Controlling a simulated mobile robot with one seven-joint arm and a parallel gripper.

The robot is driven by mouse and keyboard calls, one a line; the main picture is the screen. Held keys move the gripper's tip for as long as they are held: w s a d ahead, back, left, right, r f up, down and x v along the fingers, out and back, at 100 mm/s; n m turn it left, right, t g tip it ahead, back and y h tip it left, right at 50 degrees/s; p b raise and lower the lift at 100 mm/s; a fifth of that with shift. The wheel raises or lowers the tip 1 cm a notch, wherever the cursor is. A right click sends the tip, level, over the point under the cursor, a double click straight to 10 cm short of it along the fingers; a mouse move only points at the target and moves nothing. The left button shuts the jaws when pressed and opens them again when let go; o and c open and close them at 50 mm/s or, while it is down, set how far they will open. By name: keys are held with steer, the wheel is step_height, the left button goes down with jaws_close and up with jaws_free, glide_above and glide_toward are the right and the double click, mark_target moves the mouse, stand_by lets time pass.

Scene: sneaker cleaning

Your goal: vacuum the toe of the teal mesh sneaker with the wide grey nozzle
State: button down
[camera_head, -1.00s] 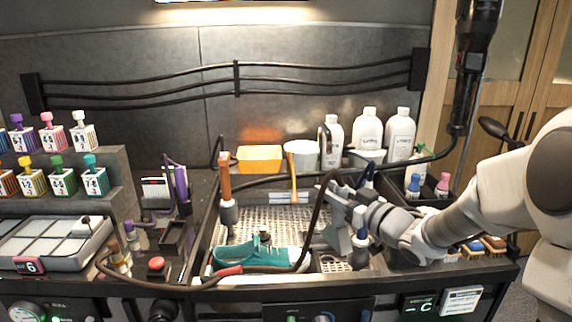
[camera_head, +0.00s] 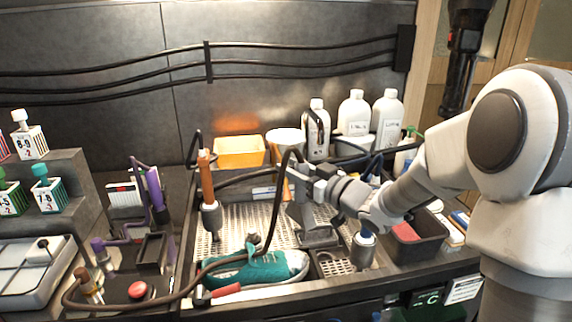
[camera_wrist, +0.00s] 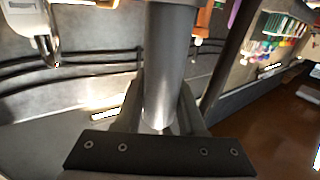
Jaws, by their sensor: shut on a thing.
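The teal mesh sneaker (camera_head: 275,268) lies on its white sole at the front of the perforated basin (camera_head: 235,222). The wide grey nozzle (camera_head: 318,235) is upright, flared end down, just right of and behind the sneaker, and appears apart from it. My gripper (camera_head: 303,185) is shut on the nozzle's upper part. In the wrist view the grey tube (camera_wrist: 170,70) stands between my fingers. A dark hose (camera_head: 279,190) runs down from the tool and across the sneaker, hiding part of it. I cannot tell whether the flared end touches the basin floor.
An orange-handled tool (camera_head: 206,185) stands at the basin's left, and a blue-topped holder (camera_head: 363,248) at its right. An orange bin (camera_head: 240,152) and white bottles (camera_head: 355,113) line the back. A red-handled piece (camera_head: 222,292) lies by the front rim.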

mark_target(292, 200)
steer(key=shift+f+b, duration=3.55)
steer(key=shift+f, duration=0.95)
steer(key=shift+w, duration=0.25)
steer(key=shift+w+a, duration=0.2)
steer(key=shift+w, duration=0.4)
steer(key=shift+r, duration=0.1)
step_height(292, 200, up, 9)
steer(key=p, duration=0.7)
